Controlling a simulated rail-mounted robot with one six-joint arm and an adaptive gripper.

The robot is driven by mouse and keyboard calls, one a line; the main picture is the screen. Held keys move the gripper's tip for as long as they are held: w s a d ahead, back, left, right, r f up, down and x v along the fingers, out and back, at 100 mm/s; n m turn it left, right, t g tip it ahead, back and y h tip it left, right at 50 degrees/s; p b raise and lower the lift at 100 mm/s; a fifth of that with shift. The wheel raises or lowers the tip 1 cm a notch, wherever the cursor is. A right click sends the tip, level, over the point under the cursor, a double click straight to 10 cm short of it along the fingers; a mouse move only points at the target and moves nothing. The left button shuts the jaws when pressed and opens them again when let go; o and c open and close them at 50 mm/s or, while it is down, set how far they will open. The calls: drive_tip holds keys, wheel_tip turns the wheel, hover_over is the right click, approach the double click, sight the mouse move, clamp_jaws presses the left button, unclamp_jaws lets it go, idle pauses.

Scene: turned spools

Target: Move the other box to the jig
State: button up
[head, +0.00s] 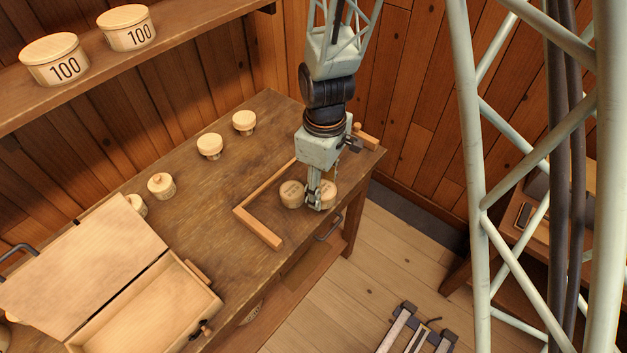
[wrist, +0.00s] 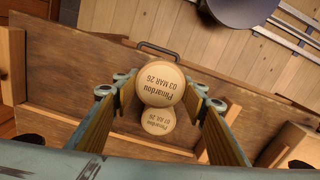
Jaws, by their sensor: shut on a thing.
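My gripper (head: 314,203) is shut on a round pale wooden box (head: 329,190), partly hidden behind the fingers. In the wrist view, my gripper (wrist: 159,90) has a finger on each side of this box (wrist: 160,82), whose lid reads "Pinardou 03 MAR 26". A second round box (head: 291,194) stands just left of it. In the wrist view this second box (wrist: 158,122) looks smaller and lower, its lettered lid partly covered by the held box. Whether the held box touches the bench is unclear.
Two boxes marked 100 (head: 127,27) sit on a shelf (head: 200,32). A drawer handle (head: 329,229) projects at the front.

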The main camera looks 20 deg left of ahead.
drive_tip(key=w+a, duration=0.1)
drive_tip(key=w, duration=0.4)
drive_tip(key=w+a+f, duration=0.1)
drive_tip(key=w, duration=0.3)
drive_tip(key=w+a, duration=0.1)
drive_tip(key=w, duration=0.4)
drive_tip(key=shift+w+a+f, duration=0.2)
drive_tip(key=shift+w+a, duration=0.15)
drive_tip(key=shift+w+a, duration=0.1)
drive_tip(key=shift+w, duration=0.4)
drive_tip(key=shift+s+f, duration=0.1)
drive_tip(key=shift+f, duration=1.7)
drive_tip(key=shift+f, duration=0.1)
drive_tip(key=o, duration=0.8)
